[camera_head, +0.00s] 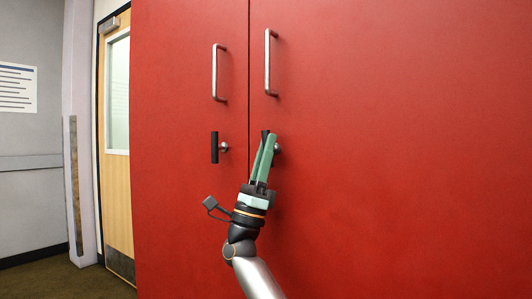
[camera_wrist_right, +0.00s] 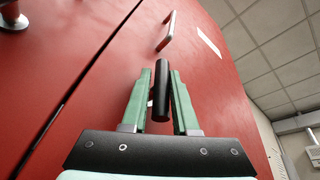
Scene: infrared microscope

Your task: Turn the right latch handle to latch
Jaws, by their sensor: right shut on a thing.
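The right latch handle (camera_head: 264,134) is a short black bar on a silver knob on the right red door. Only its upper end shows in the head view, behind the fingers. My right gripper (camera_head: 268,145) reaches up from below with its green fingers shut on this handle. In the right wrist view, the black handle (camera_wrist_right: 161,92) stands lengthwise between the two green fingertips (camera_wrist_right: 162,88). The left latch handle (camera_head: 214,147) is a black bar standing upright on the left door. My left gripper is not in view.
Two silver pull handles, left (camera_head: 216,73) and right (camera_head: 269,62), sit above the latches. The red doors (camera_head: 400,150) meet at a narrow dark seam left of my gripper. A wooden door (camera_head: 118,180) and grey wall stand at the far left.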

